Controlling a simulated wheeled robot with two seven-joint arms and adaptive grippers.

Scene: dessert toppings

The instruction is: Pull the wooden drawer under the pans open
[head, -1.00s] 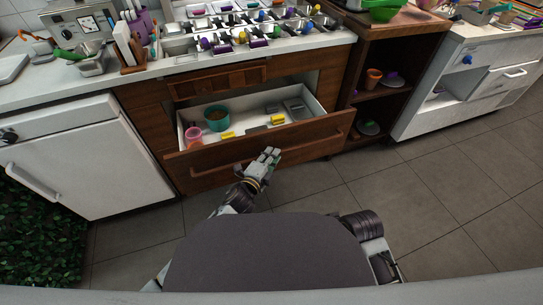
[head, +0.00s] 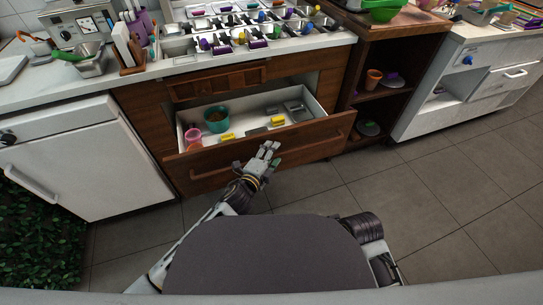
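The wooden drawer (head: 310,137) under the pans stands pulled out, its white inside showing. In it are a teal pot (head: 217,118), a pink cup (head: 193,136), yellow items (head: 277,122) and a grey metal tray (head: 297,110). Its long wooden handle (head: 212,173) runs along the front. My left gripper (head: 268,152) is in front of the drawer front, close to the handle. Whether its fingers touch the handle, and whether they are open or shut, is too small to tell. My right gripper is not visible; only part of that arm shows at the lower right.
Pans with colourful toppings (head: 240,37) sit on the counter above. A white cabinet (head: 80,155) stands left of the drawer. An open wooden shelf (head: 385,95) and a white unit (head: 470,80) stand to the right. The tiled floor (head: 420,200) at right is clear.

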